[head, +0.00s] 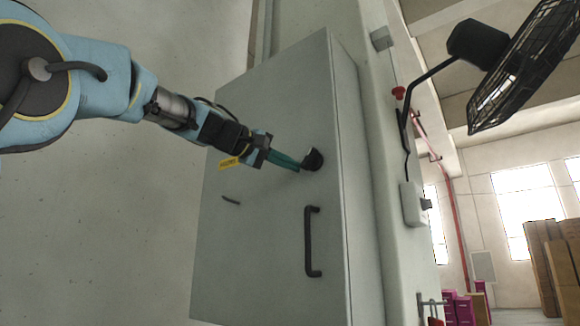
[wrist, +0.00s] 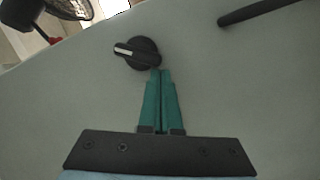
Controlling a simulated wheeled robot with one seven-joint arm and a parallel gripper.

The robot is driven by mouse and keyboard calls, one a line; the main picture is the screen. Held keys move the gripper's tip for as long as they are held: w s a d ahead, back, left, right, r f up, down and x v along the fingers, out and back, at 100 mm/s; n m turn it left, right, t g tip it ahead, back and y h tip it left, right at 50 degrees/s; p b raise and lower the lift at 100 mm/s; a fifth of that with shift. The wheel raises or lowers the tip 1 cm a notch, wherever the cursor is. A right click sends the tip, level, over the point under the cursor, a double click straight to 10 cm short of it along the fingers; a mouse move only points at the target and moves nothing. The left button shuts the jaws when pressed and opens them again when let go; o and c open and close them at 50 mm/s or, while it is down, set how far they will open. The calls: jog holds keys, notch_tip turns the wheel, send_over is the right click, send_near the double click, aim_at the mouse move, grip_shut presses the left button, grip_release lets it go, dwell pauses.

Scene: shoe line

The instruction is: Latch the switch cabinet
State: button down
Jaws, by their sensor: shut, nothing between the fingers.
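The grey switch cabinet (head: 262,235) is on the wall in the head view, and its door looks closed. A black rotary knob (head: 312,160) is near the door's right edge, above a black bar handle (head: 311,242). In the wrist view the knob (wrist: 137,52) shows a white pointer line lying nearly level, toward the left. The handle (wrist: 255,11) shows at the top right there. My gripper (head: 297,165) has green fingers, shut and empty. In the wrist view my gripper's tips (wrist: 160,72) are at the knob's lower right edge. I cannot tell whether they touch it.
A black fan (head: 510,75) juts from the wall at the upper right. A red button (head: 399,93) and a pale wall box (head: 413,204) are right of the cabinet. Brown boxes (head: 560,262) stand farther off at right. The wall left of the cabinet is bare.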

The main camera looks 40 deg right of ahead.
jog(key=shift+s+d+f+n+h+b, duration=0.15)
jog(key=shift+f+n+b, duration=0.1)
jog(key=shift+n+b, duration=0.3)
jog(key=shift+s+a+f+n+h+b, duration=0.1)
jog(key=shift+f+n+h+b, duration=0.2)
jog(key=shift+n, duration=0.5)
jog(key=shift+s+d+f+n+h+b, duration=0.1)
jog(key=shift+s+f+n+b, duration=0.05)
jog(key=shift+n+b, duration=0.45)
jog(key=shift+r, duration=0.1)
